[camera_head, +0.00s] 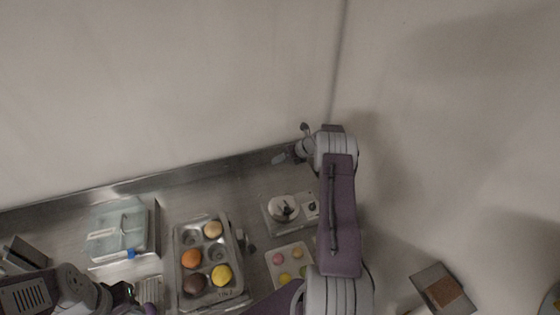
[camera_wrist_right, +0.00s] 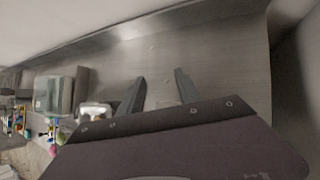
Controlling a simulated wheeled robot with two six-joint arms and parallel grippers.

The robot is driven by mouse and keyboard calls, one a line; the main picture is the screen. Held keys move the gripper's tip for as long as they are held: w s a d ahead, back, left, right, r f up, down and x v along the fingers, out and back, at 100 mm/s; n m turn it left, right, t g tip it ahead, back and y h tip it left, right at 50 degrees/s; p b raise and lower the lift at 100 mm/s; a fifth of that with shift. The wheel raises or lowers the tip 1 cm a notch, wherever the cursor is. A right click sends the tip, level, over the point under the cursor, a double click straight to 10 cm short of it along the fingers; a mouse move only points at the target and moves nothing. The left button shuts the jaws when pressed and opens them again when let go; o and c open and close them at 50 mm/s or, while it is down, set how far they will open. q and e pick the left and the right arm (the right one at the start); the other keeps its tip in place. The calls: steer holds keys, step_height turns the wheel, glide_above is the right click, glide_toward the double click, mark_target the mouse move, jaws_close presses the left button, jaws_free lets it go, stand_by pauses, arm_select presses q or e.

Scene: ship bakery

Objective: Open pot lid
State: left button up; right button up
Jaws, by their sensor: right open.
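A muffin tin (camera_head: 180,243) with several coloured buns stands mid-counter. A pale blue lidded container (camera_head: 105,222) is to its left. A white tray (camera_head: 272,262) of small coloured sweets is in front of the appliance. A wall rises behind the metal counter (camera_wrist_right: 225,60).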

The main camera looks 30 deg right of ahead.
steer(key=shift+s+d+r+p, duration=0.2)
steer(key=shift+r+p, duration=0.1)
steer(key=shift+r, duration=0.3)
steer(key=shift+s+d+r+p, duration=0.2)
steer(key=shift+r+p, duration=0.1)
steer(key=shift+r, duration=0.3)
steer(key=shift+w, duration=0.1)
steer(key=b+v, duration=0.4)
steer(key=v, duration=0.5)
